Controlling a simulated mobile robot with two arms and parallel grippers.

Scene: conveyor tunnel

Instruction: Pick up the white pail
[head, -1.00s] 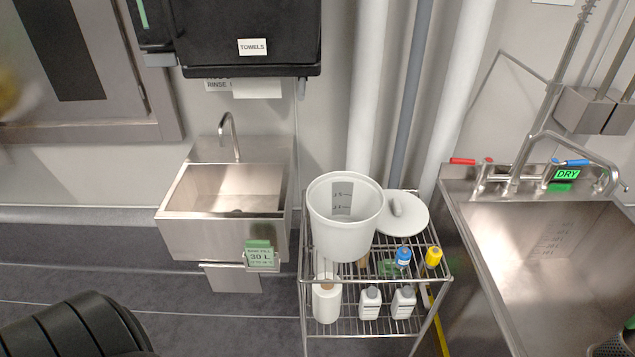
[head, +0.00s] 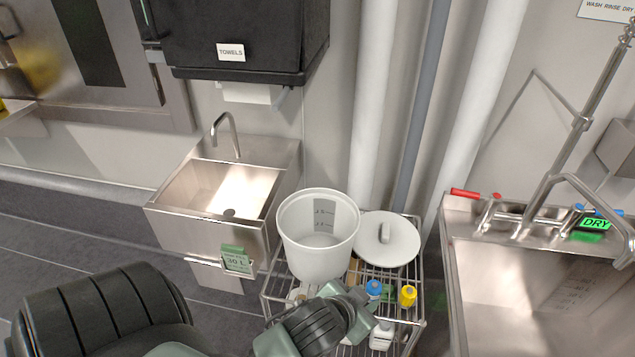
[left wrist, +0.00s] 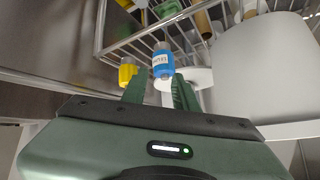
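The white pail (head: 318,245) stands upright and open on top of the wire rack, with level marks inside; it looks empty. Its round white lid (head: 388,240) lies on the rack to its right. My left gripper (head: 358,300) is in front of the rack, low and to the right of the pail's base. In the left wrist view, my gripper (left wrist: 158,92) has its two green fingers apart with nothing held between them. A large white surface, apparently the pail (left wrist: 265,70), fills the right of that view, beside the fingers. My right gripper is not in view.
A small sink (head: 205,235) stands left, a large steel sink (head: 480,275) right. Pipes (head: 372,100) rise behind the rack.

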